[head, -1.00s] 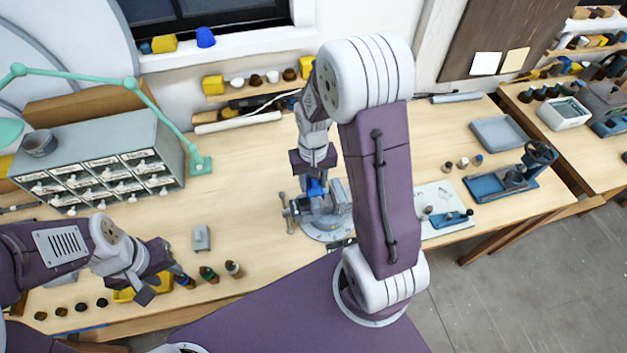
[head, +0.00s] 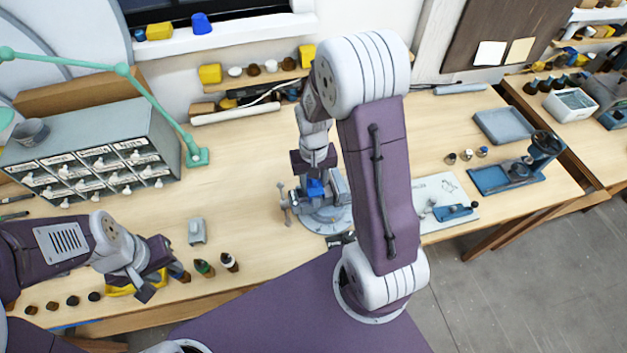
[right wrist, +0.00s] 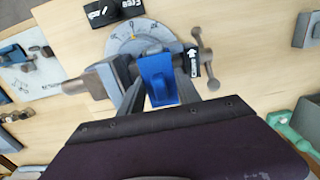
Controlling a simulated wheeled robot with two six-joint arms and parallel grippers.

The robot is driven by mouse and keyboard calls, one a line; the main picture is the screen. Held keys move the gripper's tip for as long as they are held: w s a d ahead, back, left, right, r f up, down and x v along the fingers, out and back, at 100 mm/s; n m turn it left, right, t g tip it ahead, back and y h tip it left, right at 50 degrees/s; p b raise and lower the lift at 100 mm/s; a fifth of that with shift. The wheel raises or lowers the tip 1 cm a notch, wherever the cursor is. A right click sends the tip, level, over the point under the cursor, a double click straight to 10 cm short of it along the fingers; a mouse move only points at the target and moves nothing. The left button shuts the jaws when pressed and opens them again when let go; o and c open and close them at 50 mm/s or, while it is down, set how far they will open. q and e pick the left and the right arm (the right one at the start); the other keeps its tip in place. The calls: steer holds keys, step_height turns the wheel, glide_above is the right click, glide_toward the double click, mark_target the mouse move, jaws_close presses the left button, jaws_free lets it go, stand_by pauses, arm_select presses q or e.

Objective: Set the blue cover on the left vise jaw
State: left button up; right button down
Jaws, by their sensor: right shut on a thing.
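My right gripper (head: 315,172) points down over the grey vise (head: 326,213) and is shut on the blue cover (head: 316,188). In the right wrist view the blue cover (right wrist: 158,78) sits between the dark fingers, over the vise's jaw area beside the handle (right wrist: 206,58). The vise body (right wrist: 115,75) shows to the cover's left. The fingers and cover hide part of the jaws, so I cannot tell whether the cover touches a jaw. My left gripper (head: 160,279) is open and apart from the vise, over the bench's front left.
A grey drawer cabinet (head: 95,160) with a green lamp arm (head: 155,98) stands at the left. A small grey block (head: 196,231) and bottles (head: 229,262) stand left of the vise. A blue tool (head: 455,212) on a white sheet lies right of it.

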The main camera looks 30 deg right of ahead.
steer(key=shift+f, duration=0.25)
stand_by(0.5)
steer(key=c, duration=0.8)
jaws_free()
steer(key=shift+o, duration=0.2)
steer(key=shift+r, duration=0.1)
step_height(320, 180, up, 9)
steer(key=shift+f+b, duration=0.1)
steer(key=shift+b, duration=0.75)
step_height(320, 180, up, 9)
steer(key=p, duration=0.8)
